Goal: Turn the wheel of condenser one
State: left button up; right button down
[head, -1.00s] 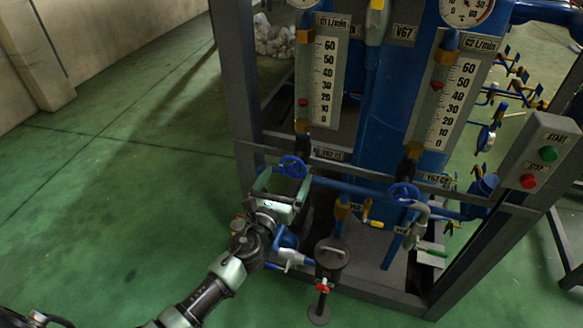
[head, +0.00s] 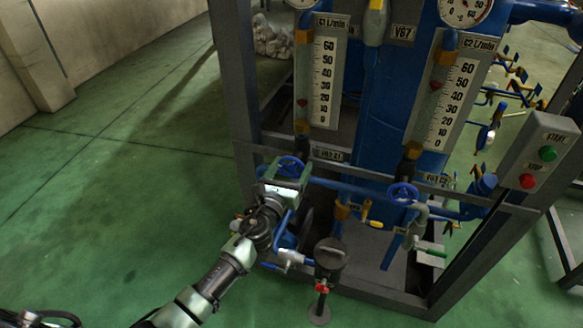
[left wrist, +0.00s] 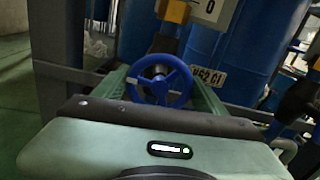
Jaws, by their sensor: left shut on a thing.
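The wheel of condenser one is a small blue handwheel (head: 291,166) under the left flow gauge marked C1. In the left wrist view the blue wheel (left wrist: 160,82) shows face-on between green fingers, with its label partly hidden to the right. My left gripper (head: 287,172) reaches up to it from the lower left and is shut on the wheel, one finger at each side. The gripper's body hides the wheel's lower part in the head view. My right gripper is not in view.
A second blue handwheel (head: 403,194) sits to the right under the C2 gauge (head: 456,100). A grey frame (head: 240,90) surrounds the rig. A control box (head: 548,150) has green and red buttons. Green floor at left is clear.

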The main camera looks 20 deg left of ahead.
pick_arm(q)
jog(key=shift+n, duration=0.3)
jog(key=n+b, duration=0.1)
jog(key=n, duration=0.1)
jog(key=shift+f+n, duration=0.1)
jog(key=shift+n, duration=0.3)
jog(key=n, duration=0.3)
jog(key=shift+n+b, duration=0.3)
jog(key=shift+b, duration=0.1)
jog(key=n, duration=0.4)
jog(key=shift+a+f+n+b, duration=0.1)
jog(key=shift+n+b, duration=0.2)
jog(key=shift+b, duration=0.05)
jog(key=n, duration=0.3)
jog(key=shift+n, duration=0.3)
jog(key=n, duration=0.5)
jog(key=shift+f+n, duration=0.1)
jog(key=shift+n, duration=2.4)
